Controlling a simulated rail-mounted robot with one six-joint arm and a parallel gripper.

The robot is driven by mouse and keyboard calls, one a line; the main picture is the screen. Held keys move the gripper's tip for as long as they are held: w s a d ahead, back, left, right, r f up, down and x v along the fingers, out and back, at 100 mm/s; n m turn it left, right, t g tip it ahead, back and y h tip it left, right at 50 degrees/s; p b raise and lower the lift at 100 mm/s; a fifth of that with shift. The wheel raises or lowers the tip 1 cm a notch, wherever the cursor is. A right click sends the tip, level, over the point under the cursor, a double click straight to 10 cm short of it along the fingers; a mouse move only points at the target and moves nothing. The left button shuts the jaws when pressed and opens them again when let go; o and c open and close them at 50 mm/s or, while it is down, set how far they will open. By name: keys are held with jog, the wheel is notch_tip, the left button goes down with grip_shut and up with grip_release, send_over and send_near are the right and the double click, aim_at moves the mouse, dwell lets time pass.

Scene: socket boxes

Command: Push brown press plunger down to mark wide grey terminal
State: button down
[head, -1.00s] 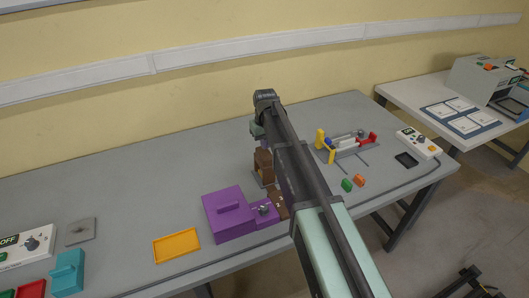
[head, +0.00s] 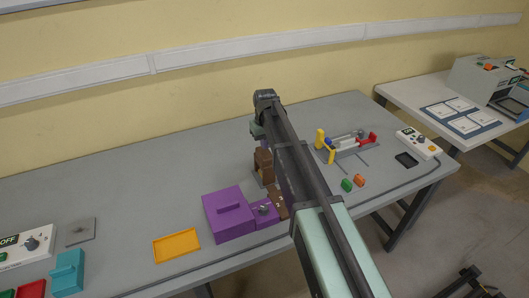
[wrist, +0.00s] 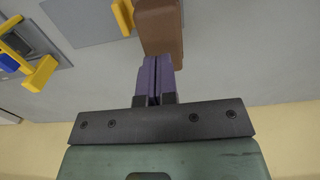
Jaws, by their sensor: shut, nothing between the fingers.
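A brown press (head: 263,166) stands on the table behind the purple box, partly hidden by my arm in the head view. In the wrist view a brown block (wrist: 160,25), seemingly the press's top, lies right at my fingertips. My gripper (wrist: 158,62) has purple fingers held together with nothing between them. The fingertips overlap the block's edge in the picture; I cannot tell whether they touch it. In the head view the fingers are mostly hidden by my arm. A small grey piece (head: 262,209) sits on the purple box's low step; I cannot tell if it is the terminal.
The purple box (head: 224,224) and an orange tray (head: 177,246) are at the front. The table's middle left is clear.

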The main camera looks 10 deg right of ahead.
aim_at(265, 152)
jog(key=shift+f, duration=0.15)
dwell(0.5)
jog(key=shift+f+b, duration=1.45)
jog(key=shift+b, duration=0.15)
jog(key=shift+r, duration=0.15)
notch_tip(265, 152, up, 6)
jog(key=p, duration=0.6)
